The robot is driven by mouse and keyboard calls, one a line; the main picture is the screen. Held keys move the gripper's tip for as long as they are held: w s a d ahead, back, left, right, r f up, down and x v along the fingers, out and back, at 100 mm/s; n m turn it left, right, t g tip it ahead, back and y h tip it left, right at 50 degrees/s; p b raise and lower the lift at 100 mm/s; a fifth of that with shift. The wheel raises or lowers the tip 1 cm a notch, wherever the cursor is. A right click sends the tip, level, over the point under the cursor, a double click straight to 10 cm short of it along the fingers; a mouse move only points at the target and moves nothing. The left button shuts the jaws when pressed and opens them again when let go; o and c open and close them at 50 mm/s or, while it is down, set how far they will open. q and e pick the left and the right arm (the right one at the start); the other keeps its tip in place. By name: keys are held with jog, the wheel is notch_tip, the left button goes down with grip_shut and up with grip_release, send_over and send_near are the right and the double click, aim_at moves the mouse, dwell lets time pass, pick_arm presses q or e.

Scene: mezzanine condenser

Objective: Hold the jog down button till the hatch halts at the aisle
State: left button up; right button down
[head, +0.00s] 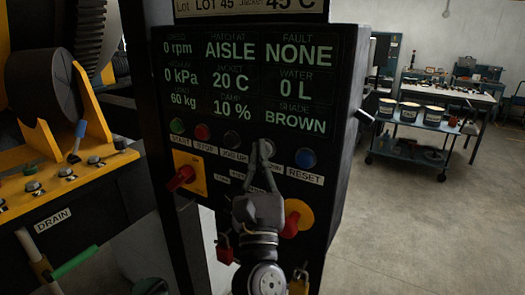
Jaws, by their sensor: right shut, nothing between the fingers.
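The dark control panel (335,130) stands in the middle of the head view. Its display (245,75) reads hatch at AISLE, fault NONE, 0 rpm and 0 kPa. Below is a row of buttons: green start (177,126), red stop (202,132), dark jog up (232,139) and blue reset (305,158). My right gripper (265,150) is shut and empty, its fingertips over the jog down button's place between jog up and reset. They hide most of that button and its label; I cannot tell whether it is pressed. My left gripper is not in view.
A red rotary switch (181,178) on a yellow plate and a red-and-yellow knob (295,218) flank my right gripper. Padlocks (225,248) hang below. Yellow machinery (60,180) stands at left. A cart (420,130) with tubs stands beyond clear floor at right.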

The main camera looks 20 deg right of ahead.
jog(key=shift+s+a, duration=0.55)
jog(key=shift+a, duration=0.15)
jog(key=s+a, duration=0.1)
jog(key=a, duration=0.1)
jog(key=s+a, duration=0.2)
dwell(0.6)
jog(key=shift+s+f, duration=0.1)
